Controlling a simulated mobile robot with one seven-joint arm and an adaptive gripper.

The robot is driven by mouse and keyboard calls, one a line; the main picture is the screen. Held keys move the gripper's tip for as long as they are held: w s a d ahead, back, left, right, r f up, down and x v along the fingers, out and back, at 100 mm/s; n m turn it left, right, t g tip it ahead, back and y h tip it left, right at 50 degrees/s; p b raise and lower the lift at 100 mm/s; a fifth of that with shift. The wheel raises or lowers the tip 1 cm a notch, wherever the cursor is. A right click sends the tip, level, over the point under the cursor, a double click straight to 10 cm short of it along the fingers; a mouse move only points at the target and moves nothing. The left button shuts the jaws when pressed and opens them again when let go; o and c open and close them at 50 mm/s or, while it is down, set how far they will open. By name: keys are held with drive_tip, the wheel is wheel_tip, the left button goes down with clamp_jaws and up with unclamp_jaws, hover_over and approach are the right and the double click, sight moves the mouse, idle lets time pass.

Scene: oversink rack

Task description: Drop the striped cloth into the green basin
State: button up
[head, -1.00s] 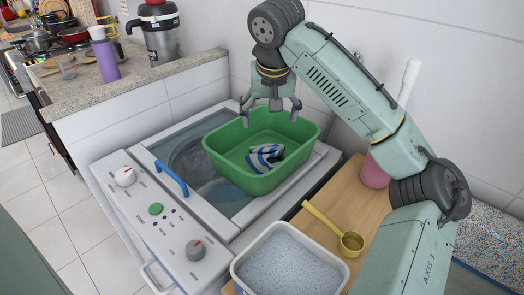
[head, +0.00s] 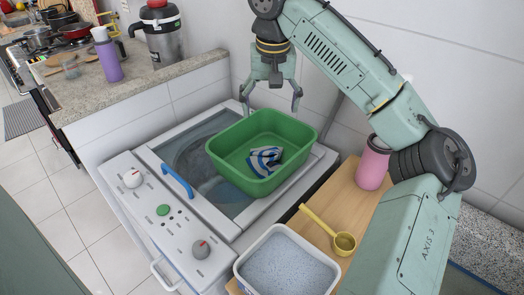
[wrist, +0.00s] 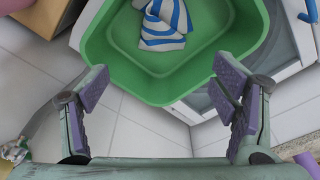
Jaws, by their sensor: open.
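The striped cloth (head: 264,160), blue and white, lies crumpled on the floor of the green basin (head: 228,166). The basin stands on the white washing machine's top. In the wrist view the cloth (wrist: 164,24) shows inside the basin (wrist: 150,88), partly cut off by the top edge. My gripper (head: 271,108) is open and empty, above the basin's back edge and apart from the cloth. Its two spread fingers (wrist: 158,103) show in the wrist view with nothing between them.
A white tub of grey-blue powder (head: 287,268), a yellow scoop (head: 343,243) and a pink bottle (head: 372,168) are on or near the wooden board (head: 318,232) at right. A blue handle (head: 177,182) is left of the basin. A tiled wall is close behind.

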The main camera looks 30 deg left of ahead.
drive_tip(key=shift+r, duration=0.15)
wheel_tip(320, 180, up, 12)
drive_tip(key=s+d, duration=0.1)
drive_tip(key=shift+s, duration=0.25)
idle(0.3)
idle(0.4)
